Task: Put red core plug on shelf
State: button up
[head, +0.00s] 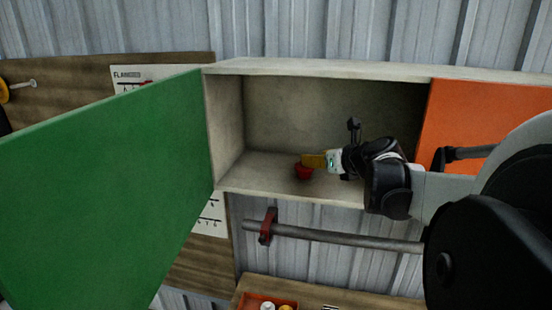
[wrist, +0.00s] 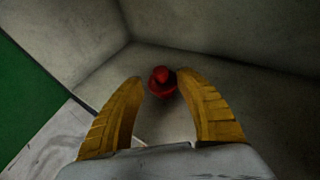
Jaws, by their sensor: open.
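The red core plug (head: 304,172) sits on the floor of the open shelf compartment (head: 262,172), towards its left part. In the wrist view the red core plug (wrist: 162,82) stands on the pale shelf floor just beyond the fingertips, in the gap between them. My gripper (head: 308,162) reaches into the compartment from the right. In the wrist view its two yellow fingers (wrist: 163,88) are spread apart, with nothing between them that I can see being gripped. Whether a finger still touches the plug cannot be told.
A green door (head: 100,190) stands swung open at the left of the compartment. An orange panel (head: 490,120) covers the right part. A metal bar (head: 340,237) with a red collar (head: 267,227) runs below the shelf. A red tray (head: 262,300) holds small items lower down.

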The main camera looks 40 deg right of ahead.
jog(key=v, duration=0.5)
jog(key=w+a+r+m+t+h, duration=0.25)
jog(key=a+r+m+h, duration=0.5)
jog(key=m, duration=1.05)
jog(key=s+a+f+m+g+y, duration=0.4)
jog(key=s+a+f+m+y, duration=0.1)
jog(key=a+f, duration=0.7)
jog(key=s+a+f+m+g+y, duration=0.4)
jog(key=s+a+f+m, duration=0.3)
jog(key=a+f+m, duration=0.3)
jog(key=a+f+y, duration=0.1)
jog(key=a+f, duration=0.1)
jog(key=a, duration=0.1)
jog(key=shift+a+g, duration=0.3)
jog(key=shift+g, duration=0.05)
